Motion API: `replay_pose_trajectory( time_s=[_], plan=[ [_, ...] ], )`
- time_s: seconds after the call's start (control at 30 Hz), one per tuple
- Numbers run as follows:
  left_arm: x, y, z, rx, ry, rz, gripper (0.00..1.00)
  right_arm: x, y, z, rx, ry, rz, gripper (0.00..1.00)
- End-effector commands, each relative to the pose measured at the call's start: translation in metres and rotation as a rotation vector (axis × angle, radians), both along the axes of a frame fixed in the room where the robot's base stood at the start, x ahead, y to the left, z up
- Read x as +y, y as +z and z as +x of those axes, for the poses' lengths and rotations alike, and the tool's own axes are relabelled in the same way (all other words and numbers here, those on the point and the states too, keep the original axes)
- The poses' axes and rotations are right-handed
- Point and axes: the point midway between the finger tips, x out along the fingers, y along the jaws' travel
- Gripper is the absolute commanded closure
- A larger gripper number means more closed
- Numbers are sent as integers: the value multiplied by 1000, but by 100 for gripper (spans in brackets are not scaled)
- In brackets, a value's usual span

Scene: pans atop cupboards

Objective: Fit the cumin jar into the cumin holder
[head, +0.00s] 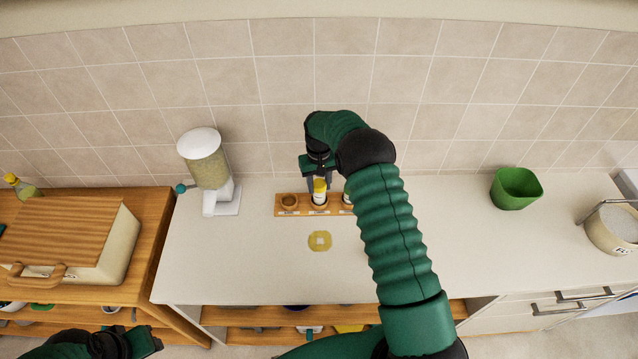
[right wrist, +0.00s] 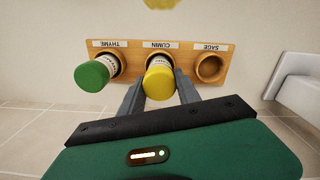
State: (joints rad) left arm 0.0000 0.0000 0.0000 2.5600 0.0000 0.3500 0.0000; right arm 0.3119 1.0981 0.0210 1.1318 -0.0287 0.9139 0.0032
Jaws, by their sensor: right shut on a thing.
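The wooden spice rack (head: 281,211) stands on the counter near the tiled wall. In the right wrist view, the rack (right wrist: 132,58) has holders labelled THYME, CUMIN and SAGE. The yellow-capped cumin jar (head: 319,187) is at the middle, CUMIN holder. In the right wrist view, the cumin jar (right wrist: 160,82) lines up with that hole, its lower end at the opening; I cannot tell how deep it sits. My right gripper (head: 319,179) is shut on the cumin jar, with a finger on each side. My left gripper (head: 143,343) is at the bottom left, its jaws unclear.
A green-capped jar (right wrist: 92,76) sits in the THYME holder; the SAGE holder (right wrist: 210,68) is empty. A dispenser (head: 209,165) stands left, a green container (head: 516,188) right. Counter between rack and green container is mostly clear.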

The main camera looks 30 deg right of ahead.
Motion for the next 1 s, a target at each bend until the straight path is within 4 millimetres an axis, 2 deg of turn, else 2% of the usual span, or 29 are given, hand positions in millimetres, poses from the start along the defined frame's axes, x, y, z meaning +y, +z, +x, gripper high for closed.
replay_pose_trajectory(
  time_s=[0.57, 0.6, 0.77, 1.0],
  plan=[
    [0, -11, 0, 0, 0, 0, 64, 0, -15, 0, -1, 0, 0, 100],
    [0, -10, 0, 0, 0, 0, 64, 0, -14, 0, -1, 0, 0, 57],
    [0, -10, 0, 0, 0, 0, 64, 0, -14, 0, -1, 0, 0, 36],
    [0, -10, 0, 0, 0, 0, 64, 0, -14, 0, 0, 0, 0, 36]
  ],
)
